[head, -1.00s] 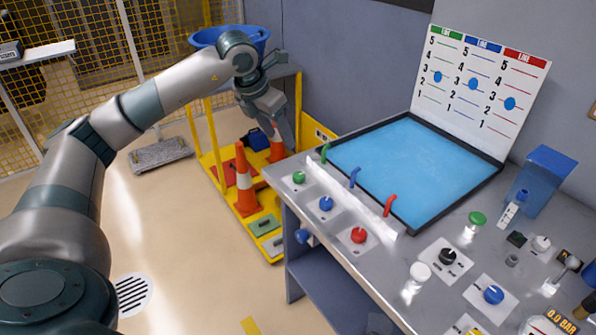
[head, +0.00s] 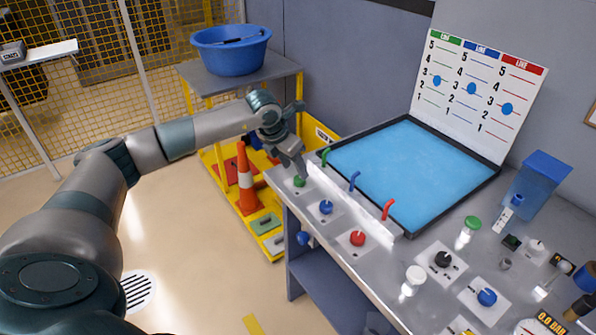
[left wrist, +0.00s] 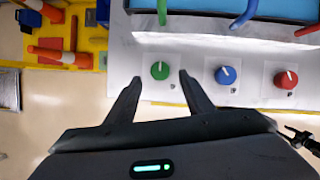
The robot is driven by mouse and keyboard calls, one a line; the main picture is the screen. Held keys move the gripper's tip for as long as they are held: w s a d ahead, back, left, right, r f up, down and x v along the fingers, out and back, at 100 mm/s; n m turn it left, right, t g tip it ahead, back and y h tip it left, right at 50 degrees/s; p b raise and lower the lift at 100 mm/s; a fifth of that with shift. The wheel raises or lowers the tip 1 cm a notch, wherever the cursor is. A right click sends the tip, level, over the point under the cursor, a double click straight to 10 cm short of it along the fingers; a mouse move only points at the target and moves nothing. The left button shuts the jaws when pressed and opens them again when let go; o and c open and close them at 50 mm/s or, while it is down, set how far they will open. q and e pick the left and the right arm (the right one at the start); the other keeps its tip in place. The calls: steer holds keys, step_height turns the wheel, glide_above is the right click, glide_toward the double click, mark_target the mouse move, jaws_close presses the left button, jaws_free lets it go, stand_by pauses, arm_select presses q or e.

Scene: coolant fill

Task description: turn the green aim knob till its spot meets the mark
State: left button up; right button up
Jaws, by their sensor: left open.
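The green aim knob (head: 299,182) sits on a pale plate at the left end of the bench, below the green spout (head: 324,156). In the left wrist view the green knob (left wrist: 160,70) shows a pale spot or line on its top, and a small dark mark lies on the plate to its lower right. My left gripper (head: 304,170) is open just above and behind the knob. In the left wrist view its fingers (left wrist: 160,75) stand on either side of the knob, apart from it.
A blue knob (head: 326,207) and a red knob (head: 358,238) stand in a row beside the green one. Blue (head: 355,180) and red (head: 388,207) spouts face the blue pool (head: 410,165). A yellow cart with cones (head: 247,180) stands left of the bench.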

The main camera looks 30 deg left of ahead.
mark_target(299, 180)
arm_select(q)
steer(key=shift+p+x, duration=0.55)
steer(key=shift+x, duration=1.95)
steer(key=shift+s, duration=0.1)
steer(key=c, duration=1)
steer(key=shift+d+f+n+y+b, duration=0.2)
steer(key=shift+n+y+b, duration=0.1)
steer(key=shift+n+b, duration=0.55)
steer(key=shift+c, duration=0.2)
steer(key=n+y+b, duration=0.1)
steer(key=n, duration=0.1)
steer(key=shift+r+n+b, duration=0.15)
steer(key=shift+n+b, duration=0.15)
steer(key=shift+n, duration=0.05)
steer(key=shift+r, duration=0.1)
steer(key=o, duration=1)
steer(key=shift+o, duration=0.2)
